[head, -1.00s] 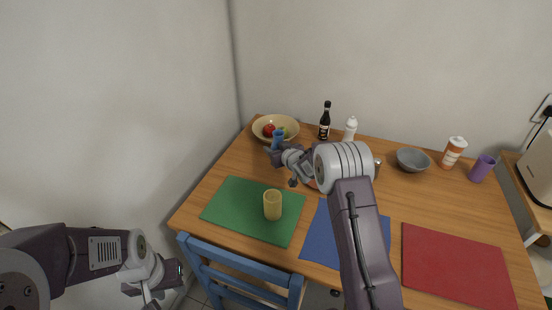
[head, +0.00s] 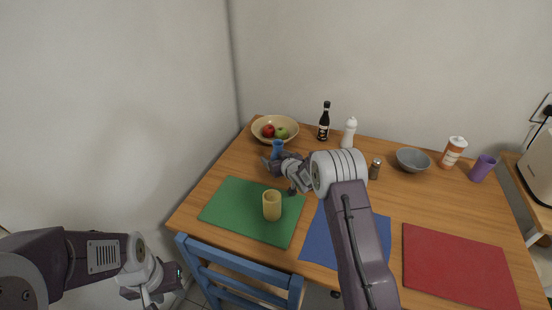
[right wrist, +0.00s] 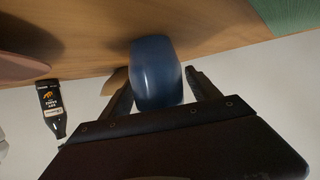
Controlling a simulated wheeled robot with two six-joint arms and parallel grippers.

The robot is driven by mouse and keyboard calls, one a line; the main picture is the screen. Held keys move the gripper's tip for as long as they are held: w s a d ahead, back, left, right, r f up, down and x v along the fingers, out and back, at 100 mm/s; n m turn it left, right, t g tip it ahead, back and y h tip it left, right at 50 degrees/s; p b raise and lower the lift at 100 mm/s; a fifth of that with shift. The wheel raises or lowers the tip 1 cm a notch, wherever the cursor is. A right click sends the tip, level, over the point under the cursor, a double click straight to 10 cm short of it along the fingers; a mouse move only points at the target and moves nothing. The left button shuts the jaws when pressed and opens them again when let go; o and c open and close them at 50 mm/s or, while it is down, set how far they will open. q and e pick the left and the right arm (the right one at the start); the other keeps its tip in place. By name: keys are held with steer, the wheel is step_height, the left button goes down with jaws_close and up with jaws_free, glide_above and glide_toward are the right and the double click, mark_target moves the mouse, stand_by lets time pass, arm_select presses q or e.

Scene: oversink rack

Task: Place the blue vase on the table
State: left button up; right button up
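The blue vase (head: 277,149) is at the back left of the wooden table, just in front of the fruit bowl. My right gripper (head: 275,161) is around it, and the vase looks upright.
A tan bowl (head: 256,137) with apples stands behind the vase. A dark bottle (head: 324,122), white bottle (head: 349,132), pepper shaker (head: 375,170) and grey bowl (head: 412,161) stand to the right. A yellow cup (head: 272,206) stands on the green mat (head: 235,205). A blue chair (head: 235,262) is in front.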

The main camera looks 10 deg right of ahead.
steer(key=shift+s+r, duration=0.15)
steer(key=shift+r, duration=0.1)
steer(key=p+v, duration=0.1)
steer(key=v, duration=1)
steer(key=shift+s, duration=0.35)
steer(key=shift+d, duration=0.1)
